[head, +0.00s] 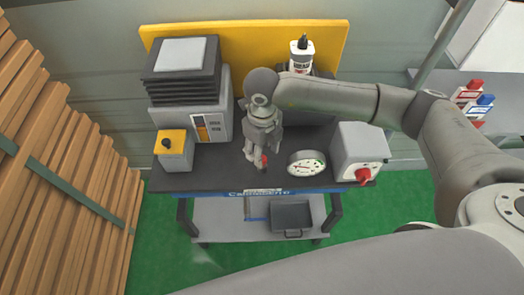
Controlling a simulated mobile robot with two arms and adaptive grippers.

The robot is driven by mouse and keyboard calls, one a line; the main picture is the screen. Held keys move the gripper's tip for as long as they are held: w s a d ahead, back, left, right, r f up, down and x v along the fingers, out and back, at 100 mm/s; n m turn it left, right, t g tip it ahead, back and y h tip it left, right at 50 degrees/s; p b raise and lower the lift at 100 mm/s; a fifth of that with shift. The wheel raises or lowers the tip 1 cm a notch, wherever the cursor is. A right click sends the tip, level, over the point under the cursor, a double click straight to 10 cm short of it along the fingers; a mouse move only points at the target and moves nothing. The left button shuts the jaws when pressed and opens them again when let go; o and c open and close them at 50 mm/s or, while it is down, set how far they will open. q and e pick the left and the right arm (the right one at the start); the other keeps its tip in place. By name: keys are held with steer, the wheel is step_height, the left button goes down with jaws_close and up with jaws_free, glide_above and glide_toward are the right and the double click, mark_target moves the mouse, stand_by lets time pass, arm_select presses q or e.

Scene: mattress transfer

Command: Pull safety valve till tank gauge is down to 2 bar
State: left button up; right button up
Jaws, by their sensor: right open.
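The tank gauge (306,164) is a round white dial at the front of the dark bench, facing me. Its needle reading is too small to tell. My right gripper (256,165) points down over the bench just left of the gauge, and it is open. A small red part (264,160) shows beside its fingers; I cannot tell whether it is the safety valve or whether the fingers touch it. The tank itself is not clearly visible behind my right arm. My left gripper is not in view.
A grey box with a red knob (364,175) stands right of the gauge. A yellow-topped box with a black button (174,150) and a grey machine (205,118) stand left. A white bottle (301,56) is behind. Stacked planks (50,150) fill the left side.

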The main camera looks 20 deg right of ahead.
steer(key=shift+f, duration=1.6)
steer(key=shift+c, duration=1.4)
steer(key=c, duration=0.5)
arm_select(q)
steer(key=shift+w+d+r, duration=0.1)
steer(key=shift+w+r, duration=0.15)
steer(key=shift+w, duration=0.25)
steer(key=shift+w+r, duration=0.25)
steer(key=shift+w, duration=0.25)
arm_select(e)
jaws_close()
